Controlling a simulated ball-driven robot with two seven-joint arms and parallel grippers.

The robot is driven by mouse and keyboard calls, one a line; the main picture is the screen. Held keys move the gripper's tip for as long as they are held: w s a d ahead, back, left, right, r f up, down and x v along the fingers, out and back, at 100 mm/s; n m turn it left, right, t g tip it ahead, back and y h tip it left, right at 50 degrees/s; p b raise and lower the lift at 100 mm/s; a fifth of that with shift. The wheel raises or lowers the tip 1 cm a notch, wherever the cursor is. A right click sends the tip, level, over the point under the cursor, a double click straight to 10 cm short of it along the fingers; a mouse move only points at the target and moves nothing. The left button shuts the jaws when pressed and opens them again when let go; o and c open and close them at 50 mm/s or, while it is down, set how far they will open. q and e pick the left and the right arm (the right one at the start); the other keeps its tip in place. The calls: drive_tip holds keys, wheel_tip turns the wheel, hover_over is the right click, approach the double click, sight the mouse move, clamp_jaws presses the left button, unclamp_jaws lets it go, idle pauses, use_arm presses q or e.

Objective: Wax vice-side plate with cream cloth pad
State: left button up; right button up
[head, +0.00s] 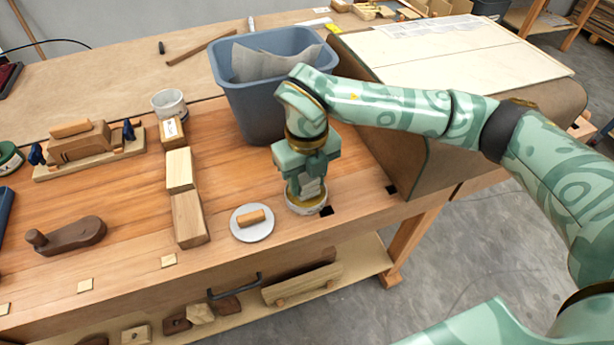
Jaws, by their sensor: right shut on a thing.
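My right gripper (306,190) points down at the front right of the wooden bench and is shut on a small pale thing, seemingly the cream cloth pad (311,187), mostly hidden by the fingers. Directly below is a low round tin (306,206); whether the pad touches its contents is hidden. A round pale disc with a wooden grip (252,223) lies just left of the tin. A wooden form with blue clamps (85,143) sits on a board at the left. I cannot tell which piece is the vice-side plate. My left gripper is not in view.
A blue-grey bin (262,100) stands behind the gripper. Wooden blocks (188,215) line up left of the disc, with a white pot (169,103) behind. A brown wooden tool (67,235) lies front left. A large brown curved panel (385,150) stands close on the right.

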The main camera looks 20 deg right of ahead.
sight(307, 178)
drive_tip(key=shift+f, duration=0.45)
idle(0.3)
drive_tip(key=shift+f, duration=0.15)
idle(1.3)
wheel_tip(307, 178, up, 7)
drive_tip(key=p, duration=0.6)
drive_tip(key=shift+r, duration=0.2)
drive_tip(key=shift+f, duration=0.1)
idle(0.4)
